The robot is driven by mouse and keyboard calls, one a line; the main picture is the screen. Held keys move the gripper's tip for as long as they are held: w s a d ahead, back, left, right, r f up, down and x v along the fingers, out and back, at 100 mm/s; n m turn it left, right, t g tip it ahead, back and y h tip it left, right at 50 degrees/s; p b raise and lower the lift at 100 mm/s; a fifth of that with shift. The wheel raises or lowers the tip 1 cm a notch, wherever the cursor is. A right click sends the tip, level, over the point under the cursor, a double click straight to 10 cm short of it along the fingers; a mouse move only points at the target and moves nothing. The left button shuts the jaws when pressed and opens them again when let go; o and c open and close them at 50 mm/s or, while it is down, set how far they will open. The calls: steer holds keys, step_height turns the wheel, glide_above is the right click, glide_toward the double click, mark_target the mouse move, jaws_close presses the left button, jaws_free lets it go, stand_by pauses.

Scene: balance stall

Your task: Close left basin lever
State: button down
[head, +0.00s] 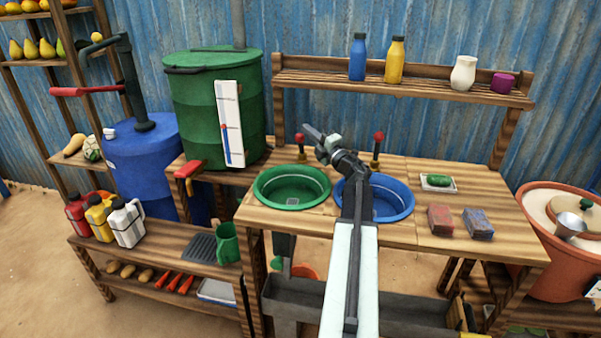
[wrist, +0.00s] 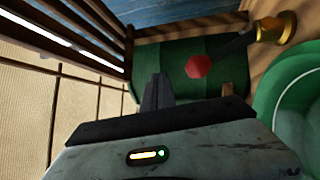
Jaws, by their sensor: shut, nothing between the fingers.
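The left basin lever has a red knob (head: 299,138) on a brass base and stands upright behind the green basin (head: 262,198). In the wrist view its red knob (wrist: 197,67) shows ahead and right of the fingertips, with a dark stem running to the brass base (wrist: 274,29). My gripper (head: 307,129) is shut and empty, and appears close to the knob in the head view. It also shows in the wrist view (wrist: 157,90), with a visible gap between fingertips and knob. The green basin's rim (wrist: 280,95) is at the right there.
The blue basin (head: 404,213) and its red-knobbed lever (head: 378,137) are to the right, partly behind my arm. A green drum (head: 190,115) with a gauge and red tap stands left. Two blocks and a dish lie on the counter's right. A shelf (head: 430,92) with bottles runs behind.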

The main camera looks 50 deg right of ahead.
mark_target(301, 146)
steer(key=s+f+n+y, duration=0.2)
steer(key=s+f+n+g+y+b, duration=0.1)
steer(key=s+f+n, duration=0.1)
steer(key=s+f, duration=0.1)
steer(key=s+f+n+y+b, duration=0.1)
steer(key=s+f+y, duration=0.1)
steer(key=s, duration=0.1)
steer(key=shift+d+f+n+g+y, duration=0.2)
steer(key=shift+d+n+g+y, duration=0.1)
steer(key=shift+n, duration=0.1)
steer(key=shift+s+a, duration=0.15)
steer(key=shift+s, duration=0.05)
steer(key=w+a+r+p, duration=0.1)
steer(key=w, duration=0.9)
steer(key=shift+a+r, duration=0.15)
steer(key=shift+a, duration=0.25)
